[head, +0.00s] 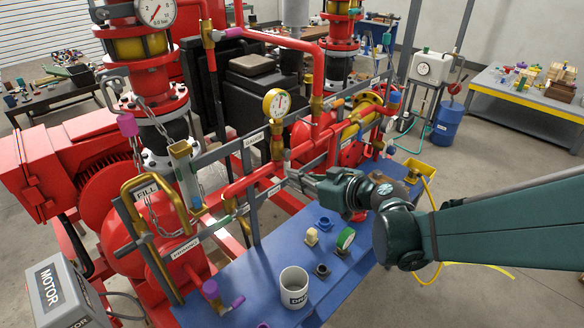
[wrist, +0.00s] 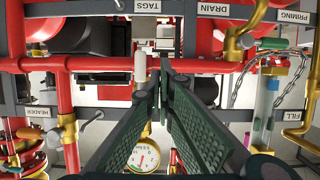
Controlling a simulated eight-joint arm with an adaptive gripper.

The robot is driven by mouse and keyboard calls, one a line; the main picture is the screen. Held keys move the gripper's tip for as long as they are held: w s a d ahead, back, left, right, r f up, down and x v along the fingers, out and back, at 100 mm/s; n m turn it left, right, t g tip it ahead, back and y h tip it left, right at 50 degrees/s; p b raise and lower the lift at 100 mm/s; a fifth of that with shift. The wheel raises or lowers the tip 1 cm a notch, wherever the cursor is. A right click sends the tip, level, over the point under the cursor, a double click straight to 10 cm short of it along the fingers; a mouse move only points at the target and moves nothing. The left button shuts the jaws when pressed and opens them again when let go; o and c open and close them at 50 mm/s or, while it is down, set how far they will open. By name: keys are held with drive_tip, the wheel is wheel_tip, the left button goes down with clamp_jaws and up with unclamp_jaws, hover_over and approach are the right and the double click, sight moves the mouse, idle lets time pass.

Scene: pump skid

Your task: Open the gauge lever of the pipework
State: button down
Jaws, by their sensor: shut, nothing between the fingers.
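The pressure gauge (head: 276,103) has a yellow rim and a white dial, on a brass valve body (head: 277,140) above the red pipe. A short pale grip (head: 287,155), which looks like the gauge lever, shows beside the valve's lower part. My gripper (head: 289,177) is shut and empty, just below and right of this grip. In the wrist view the fingertips (wrist: 168,72) lie close beside the pale grip (wrist: 139,68); I cannot tell if they touch. The gauge dial (wrist: 145,156) appears upside down there, partly behind a finger. The fingers hide the lever's root.
Red pipes (head: 240,188) and grey rails with labels cross close around my gripper.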

drive_tip(key=shift+v, duration=0.9)
drive_tip(key=shift+s, duration=0.1)
drive_tip(key=s+d+f+m+g+h+b, duration=0.1)
drive_tip(key=s+d+f+m+h+b, duration=0.2)
drive_tip(key=s+d, duration=0.6)
drive_tip(key=s+d+f+m+g+h+b, duration=0.1)
drive_tip(key=s+d+f+m+h+b, duration=0.3)
drive_tip(key=s+d, duration=0.6)
drive_tip(key=shift+s+f+m+g+h+b, duration=0.35)
drive_tip(key=shift+s+m+h, duration=0.65)
drive_tip(key=shift+s+h, duration=0.55)
drive_tip(key=shift+s+d, duration=0.1)
